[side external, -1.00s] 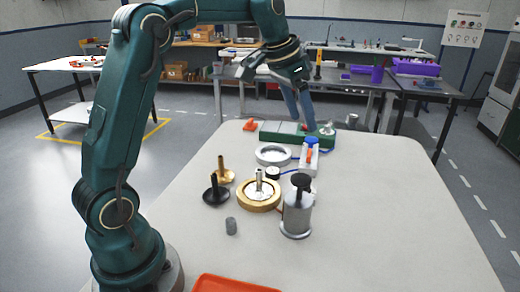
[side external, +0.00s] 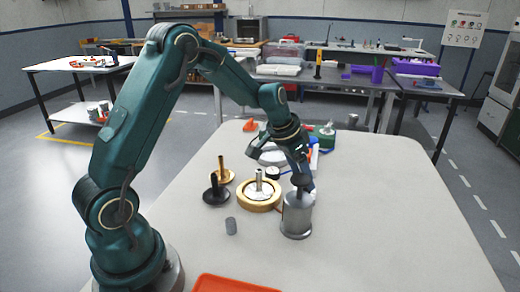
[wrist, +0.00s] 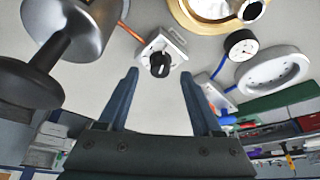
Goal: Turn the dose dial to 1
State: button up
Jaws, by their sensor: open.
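A small white box with a black pointer knob (wrist: 160,64), which looks like the dose dial, shows in the wrist view. An orange cable joins the box (wrist: 174,40). I cannot read a number or mark on it. My gripper (wrist: 159,73) is open and empty, with its two blue fingertips on either side of the knob in the picture; I cannot tell how far above it they are. In the side view my gripper (side external: 309,188) is low, behind the silver cylinder's black top, and the dial is hidden there.
The silver cylinder with a black knob (side external: 298,216) stands close to my gripper. An orange tray (side external: 235,284) lies at the front. The right of the table is clear.

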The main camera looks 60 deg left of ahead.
jog(key=shift+x, duration=1.2)
grip_shut()
jog(key=shift+n, duration=0.5)
jog(key=shift+d+n+y, duration=0.15)
jog(key=shift+n+y, duration=0.95)
jog(key=shift+n, duration=1.5)
grip_release()
